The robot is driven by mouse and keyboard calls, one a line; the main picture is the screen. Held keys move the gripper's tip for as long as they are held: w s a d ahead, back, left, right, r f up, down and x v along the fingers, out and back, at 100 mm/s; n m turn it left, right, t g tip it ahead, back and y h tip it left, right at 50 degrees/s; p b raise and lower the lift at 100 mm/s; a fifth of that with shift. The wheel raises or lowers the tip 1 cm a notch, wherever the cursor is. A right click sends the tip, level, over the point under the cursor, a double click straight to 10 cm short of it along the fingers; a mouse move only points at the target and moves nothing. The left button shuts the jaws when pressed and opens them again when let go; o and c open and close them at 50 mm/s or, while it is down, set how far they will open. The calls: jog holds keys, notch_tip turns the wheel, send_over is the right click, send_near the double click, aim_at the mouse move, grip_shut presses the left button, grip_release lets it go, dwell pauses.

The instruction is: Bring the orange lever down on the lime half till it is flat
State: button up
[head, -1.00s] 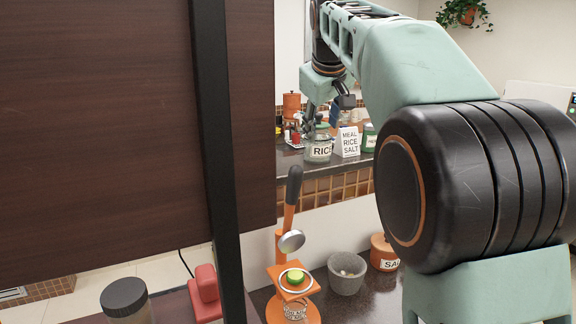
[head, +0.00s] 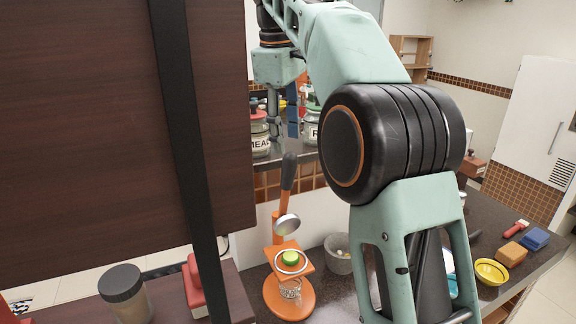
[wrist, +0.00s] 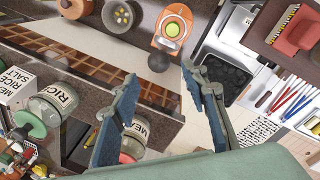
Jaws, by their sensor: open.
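The orange press stands on the dark counter with its orange lever (head: 285,207) raised and its black grip (head: 289,171) pointing up. A clear glass (head: 290,288) is below the platform. In the wrist view the lime (wrist: 172,29) and the dark grip end (wrist: 159,62) show from above. My gripper (head: 283,132) is open and empty, fingers down, above the grip in the head view and apart from it.
A grey bowl (head: 338,256) stands right of the press. A dark wooden panel (head: 100,130) and black post (head: 185,130) fill the left. A red object (head: 196,284) and lidded jar (head: 125,292) stand front left. Labelled jars (head: 260,135) are behind my gripper.

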send_over(288, 191)
jog(key=f, duration=0.8)
jog(key=shift+s+f, duration=0.1)
jog(key=shift+s, duration=0.15)
grip_shut()
